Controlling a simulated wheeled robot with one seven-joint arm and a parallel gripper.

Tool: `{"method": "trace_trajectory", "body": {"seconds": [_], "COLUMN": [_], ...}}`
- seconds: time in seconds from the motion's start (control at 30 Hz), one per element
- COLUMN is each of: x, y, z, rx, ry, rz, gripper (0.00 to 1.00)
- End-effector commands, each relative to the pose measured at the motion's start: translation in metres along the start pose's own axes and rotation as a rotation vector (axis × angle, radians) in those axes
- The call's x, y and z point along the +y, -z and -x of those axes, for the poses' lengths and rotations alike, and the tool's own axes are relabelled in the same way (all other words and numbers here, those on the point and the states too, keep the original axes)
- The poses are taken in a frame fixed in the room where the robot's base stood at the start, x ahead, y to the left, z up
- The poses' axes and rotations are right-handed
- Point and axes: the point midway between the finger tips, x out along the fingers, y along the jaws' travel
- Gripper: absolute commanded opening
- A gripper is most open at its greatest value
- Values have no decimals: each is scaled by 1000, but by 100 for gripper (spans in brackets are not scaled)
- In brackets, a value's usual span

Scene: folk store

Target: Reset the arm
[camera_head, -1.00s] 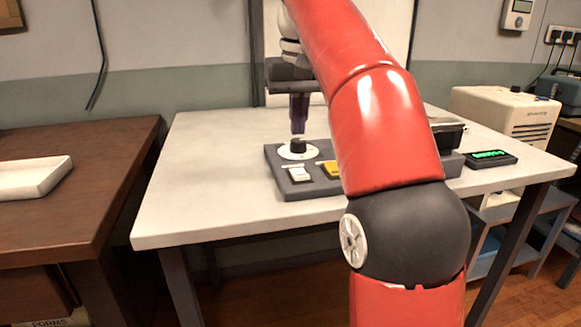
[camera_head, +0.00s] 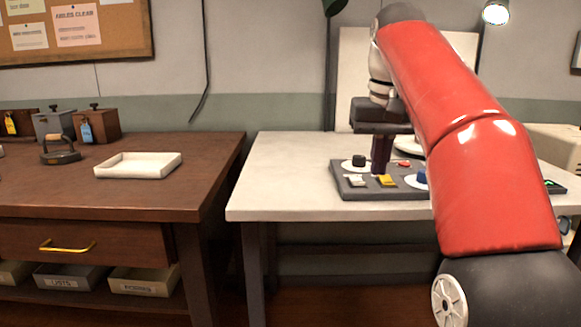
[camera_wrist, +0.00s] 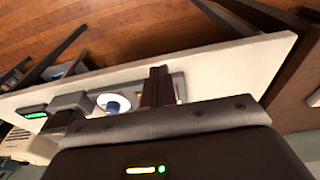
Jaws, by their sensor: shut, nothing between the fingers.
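My gripper (camera_head: 381,154) is shut and empty. In the head view it points down over the grey control panel (camera_head: 346,190), which lies on the white-topped table (camera_head: 290,160). The panel carries a black knob (camera_head: 359,160) on a white disc, a white switch (camera_head: 356,181), a yellow switch (camera_head: 388,181), a blue knob (camera_head: 422,177) and a red button (camera_head: 404,163). In the wrist view my closed fingers (camera_wrist: 158,86) show over the panel, beside the blue knob (camera_wrist: 113,103). I cannot tell if the fingertips touch the panel.
A brown wooden bench (camera_head: 70,190) stands at the left with a white tray (camera_head: 138,165), a flat iron (camera_head: 60,151) and small boxes (camera_head: 96,124). A gap separates it from the white table. A white upright board (camera_head: 352,75) stands behind the panel. A beige machine (camera_head: 556,150) is at the right.

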Motion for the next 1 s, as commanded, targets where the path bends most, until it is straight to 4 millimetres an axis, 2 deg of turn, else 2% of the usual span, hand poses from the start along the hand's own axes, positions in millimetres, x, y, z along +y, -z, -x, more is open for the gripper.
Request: {"method": "trace_trajectory", "body": {"seconds": [0.33, 0.57, 0.67, 0.77, 0.87, 1.0], "x": [-3, -4, -4, -4, -4, -2], "y": [-20, -47, -67, -95, -128, -176], "z": [-8, -23, -36, -56, -84, -130], "rx": [35, 79, 107, 145, 188, 244], "ry": [-6, -11, -14, -15, -15, -11], "rz": [4, 6, 7, 7, 7, 4], "gripper": [0, 0, 0, 0, 0, 0]}}
